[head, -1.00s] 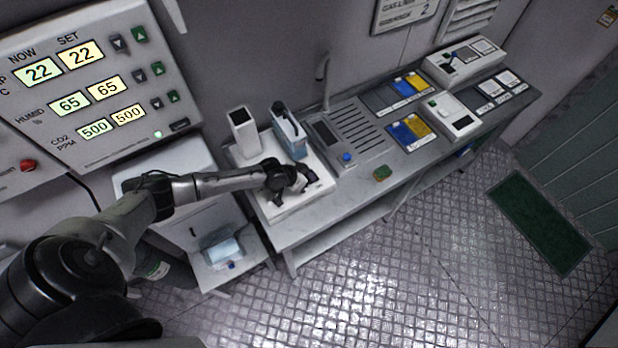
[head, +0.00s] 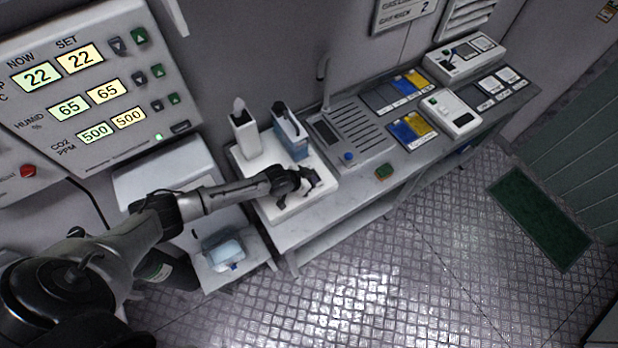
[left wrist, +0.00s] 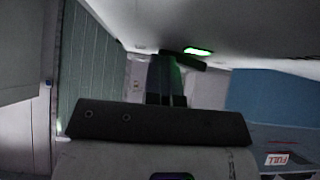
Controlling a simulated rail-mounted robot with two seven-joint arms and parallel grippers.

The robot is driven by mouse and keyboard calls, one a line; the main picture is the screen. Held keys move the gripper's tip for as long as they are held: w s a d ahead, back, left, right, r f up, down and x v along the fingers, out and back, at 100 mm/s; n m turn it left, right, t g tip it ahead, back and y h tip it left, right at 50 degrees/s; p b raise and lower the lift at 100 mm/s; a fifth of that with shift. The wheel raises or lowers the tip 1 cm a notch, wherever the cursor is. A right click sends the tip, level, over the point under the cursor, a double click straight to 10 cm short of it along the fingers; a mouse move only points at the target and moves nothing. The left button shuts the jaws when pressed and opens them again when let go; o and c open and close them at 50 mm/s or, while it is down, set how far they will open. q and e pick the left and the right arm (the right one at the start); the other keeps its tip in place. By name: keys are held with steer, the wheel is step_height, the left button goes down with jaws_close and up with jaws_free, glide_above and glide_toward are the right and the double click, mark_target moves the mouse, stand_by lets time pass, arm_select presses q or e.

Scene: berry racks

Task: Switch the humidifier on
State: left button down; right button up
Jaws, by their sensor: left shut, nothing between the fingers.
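The humidifier (head: 262,172) is a white base on the left end of the steel bench, with a white square chimney (head: 244,138) and a blue-tinted water tank (head: 290,134) on it. A pale wisp shows at the chimney's top. My left gripper (head: 300,186) is over the base's front right part and hides some of it. In the left wrist view, the shut, empty fingers (left wrist: 168,80) point at a green-lit spot (left wrist: 198,51) on a white surface, very close to it. I cannot tell whether they touch. My right gripper is not in view.
A grooved drainer (head: 352,135) with a tap stands right of the humidifier. A control panel (head: 85,85) hangs at left. A low stand (head: 235,274) holds a blue-white item. The floor in front is clear.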

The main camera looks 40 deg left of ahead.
arm_select(q)
steer(key=shift+s+a+f, duration=0.15)
steer(key=shift+s+f, duration=0.15)
steer(key=shift+f, duration=0.35)
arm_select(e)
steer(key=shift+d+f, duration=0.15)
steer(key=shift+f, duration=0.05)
arm_select(q)
steer(key=shift+w+a+r, duration=0.15)
steer(key=shift+a+r, duration=0.05)
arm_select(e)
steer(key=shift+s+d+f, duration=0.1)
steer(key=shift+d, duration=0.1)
arm_select(q)
steer(key=shift+w+r, duration=0.1)
steer(key=shift+r, duration=0.3)
steer(key=r+p, duration=0.2)
steer(key=d+r+p, duration=0.1)
steer(key=r+p, duration=0.1)
steer(key=p, duration=0.1)
steer(key=shift+r, duration=0.3)
steer(key=d+v, duration=0.1)
steer(key=v, duration=0.8)
steer(key=shift+s, duration=0.55)
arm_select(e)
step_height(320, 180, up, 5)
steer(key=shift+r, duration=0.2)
